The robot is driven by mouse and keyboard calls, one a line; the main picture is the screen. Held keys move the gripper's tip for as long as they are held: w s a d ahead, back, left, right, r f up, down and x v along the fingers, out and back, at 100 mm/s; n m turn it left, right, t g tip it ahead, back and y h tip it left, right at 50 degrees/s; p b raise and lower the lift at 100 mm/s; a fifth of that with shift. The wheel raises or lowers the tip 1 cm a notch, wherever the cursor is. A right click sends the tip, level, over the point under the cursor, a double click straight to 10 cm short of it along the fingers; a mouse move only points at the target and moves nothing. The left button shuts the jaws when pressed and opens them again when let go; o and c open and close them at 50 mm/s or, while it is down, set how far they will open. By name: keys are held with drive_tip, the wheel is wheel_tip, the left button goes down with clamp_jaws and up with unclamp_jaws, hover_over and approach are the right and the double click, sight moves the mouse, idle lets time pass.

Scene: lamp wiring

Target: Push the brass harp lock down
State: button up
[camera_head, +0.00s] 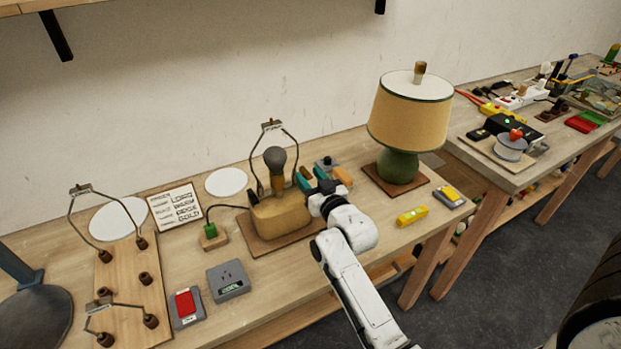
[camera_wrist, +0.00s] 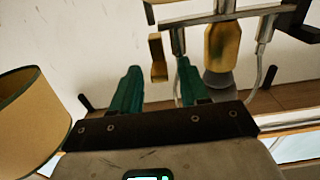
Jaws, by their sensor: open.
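The workpiece lamp has a tan base (camera_head: 280,218), a brass socket (camera_head: 277,186), a grey bulb (camera_head: 275,158) and a wire harp (camera_head: 298,142). My gripper (camera_head: 308,172) is at the right side of the socket, its teal fingers apart. The wrist view shows the lamp upside down, with the socket (camera_wrist: 222,45) right of the fingers. A small brass piece (camera_wrist: 157,58), seemingly the harp lock, appears between the fingertips (camera_wrist: 159,67). I cannot tell whether a finger touches it. In the head view my gripper partly hides that side.
A finished green lamp with a tan shade (camera_head: 410,112) stands close on the right. A yellow tool (camera_head: 412,216) lies in front of it. A grey outlet box (camera_head: 228,280) and a green plug (camera_head: 210,232) are left. A harp board (camera_head: 128,285) is further left.

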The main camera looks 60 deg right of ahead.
drive_tip(key=b+v, duration=0.1)
drive_tip(key=v, duration=0.9)
drive_tip(key=shift+s+a+b, duration=0.2)
drive_tip(key=shift+s+b, duration=0.15)
drive_tip(key=shift+b, duration=0.05)
drive_tip(key=s+a+f+n+g+y, duration=0.25)
drive_tip(key=a+f+g+y, duration=0.45)
drive_tip(key=a+f, duration=0.55)
drive_tip(key=s+a+f+n+g+y, duration=0.2)
drive_tip(key=s+a+n+g, duration=0.1)
drive_tip(key=s+a+g, duration=0.4)
drive_tip(key=s+a, duration=0.2)
drive_tip(key=s, duration=0.2)
drive_tip(key=shift+s+f, duration=0.2)
drive_tip(key=shift+s, duration=0.2)
